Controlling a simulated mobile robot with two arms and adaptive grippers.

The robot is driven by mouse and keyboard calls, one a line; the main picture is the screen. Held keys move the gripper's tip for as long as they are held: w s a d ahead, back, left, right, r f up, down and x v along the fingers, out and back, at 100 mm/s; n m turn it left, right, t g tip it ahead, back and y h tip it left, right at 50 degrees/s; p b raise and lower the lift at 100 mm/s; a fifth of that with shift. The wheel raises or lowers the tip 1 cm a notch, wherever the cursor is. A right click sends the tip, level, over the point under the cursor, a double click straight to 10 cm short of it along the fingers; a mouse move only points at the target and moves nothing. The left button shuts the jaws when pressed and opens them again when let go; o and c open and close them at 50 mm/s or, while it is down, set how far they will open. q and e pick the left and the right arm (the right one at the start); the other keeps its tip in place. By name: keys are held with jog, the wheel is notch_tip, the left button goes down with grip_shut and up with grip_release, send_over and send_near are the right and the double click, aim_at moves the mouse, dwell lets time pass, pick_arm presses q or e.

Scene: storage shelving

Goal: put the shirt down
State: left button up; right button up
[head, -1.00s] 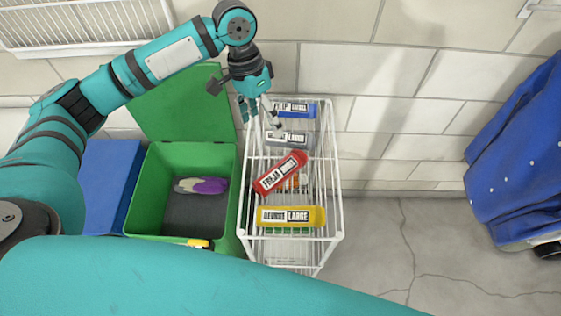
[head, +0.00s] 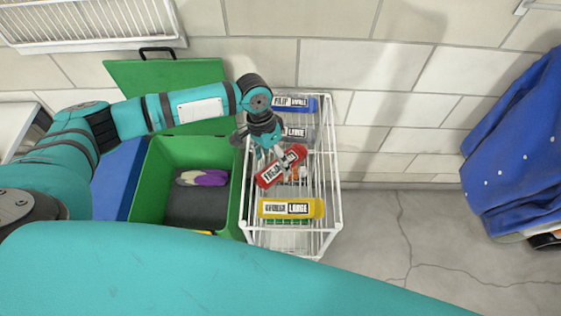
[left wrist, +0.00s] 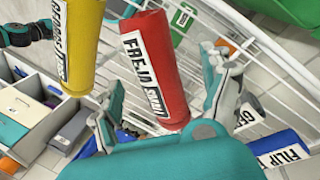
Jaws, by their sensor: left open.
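A red roll labelled FREJA SMALL (head: 268,177) lies tilted on top of the white wire rack (head: 334,185); I cannot tell whether it is the shirt. My left gripper (head: 276,158) is open over the red roll's upper part. My right gripper is not clearly visible.
A yellow roll (head: 272,208) lies in front, a grey roll (head: 296,132) and a blue roll (head: 290,103) behind. An open green bin (head: 150,180) stands left of the rack, beside a blue bin (head: 115,180). Blue cloth (head: 520,150) hangs at the right. Floor right of the rack is clear.

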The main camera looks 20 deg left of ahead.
pick_arm(q)
jog(key=shift+x, duration=1.25)
jog(key=shift+r, duration=0.1)
jog(key=c, duration=1.5)
